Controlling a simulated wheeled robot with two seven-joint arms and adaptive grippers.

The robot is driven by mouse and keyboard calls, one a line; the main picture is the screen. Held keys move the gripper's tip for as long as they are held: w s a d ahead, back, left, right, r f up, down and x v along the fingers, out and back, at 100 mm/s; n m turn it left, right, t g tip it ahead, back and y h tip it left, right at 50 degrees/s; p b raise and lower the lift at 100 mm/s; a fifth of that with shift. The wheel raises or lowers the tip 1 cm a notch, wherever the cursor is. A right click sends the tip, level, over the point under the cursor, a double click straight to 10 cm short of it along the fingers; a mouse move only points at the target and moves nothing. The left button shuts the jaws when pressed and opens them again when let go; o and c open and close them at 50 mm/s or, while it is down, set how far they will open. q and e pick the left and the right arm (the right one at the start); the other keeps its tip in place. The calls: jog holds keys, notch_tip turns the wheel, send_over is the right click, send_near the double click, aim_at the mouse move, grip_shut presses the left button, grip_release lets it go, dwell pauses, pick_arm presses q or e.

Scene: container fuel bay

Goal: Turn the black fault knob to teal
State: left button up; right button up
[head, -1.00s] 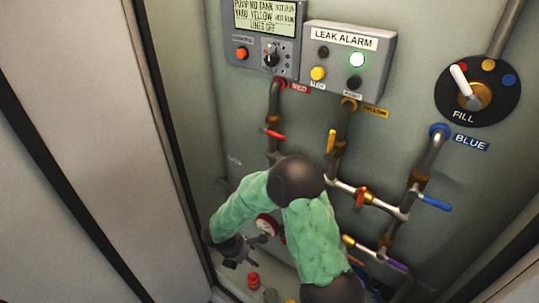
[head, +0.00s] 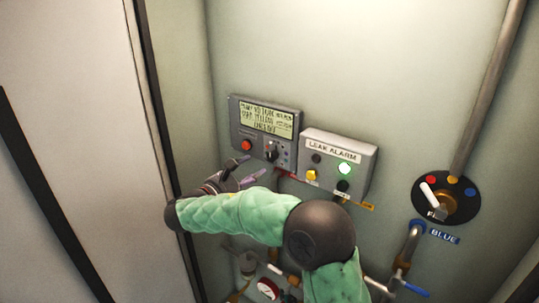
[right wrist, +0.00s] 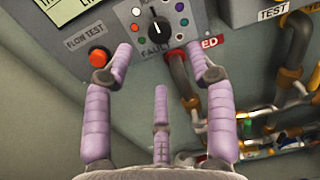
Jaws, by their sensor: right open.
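The black fault knob (right wrist: 158,40) sits on the grey panel box (right wrist: 190,60), with coloured dots around it. Its white pointer line points up and slightly left, between the dots. In the head view the knob (head: 271,153) is small, below the lit screen. My right gripper (head: 247,171) is just left of and below the knob, open and empty. In the right wrist view its lilac fingers (right wrist: 158,52) are spread either side of the knob, apart from it; a third finger is below. My left gripper is out of view.
An orange flow test button (right wrist: 97,56) is close to the left finger. The leak alarm box (head: 338,160) with a lit green lamp stands to the right. Pipes and valves (right wrist: 290,75) run below. The fill dial (head: 446,201) is farther right.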

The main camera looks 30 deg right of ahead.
aim_at(270, 158)
jog(key=p+x, duration=0.2)
jog(key=x, duration=0.7)
jog(key=shift+d, duration=0.15)
jog(key=shift+f, duration=0.1)
grip_shut()
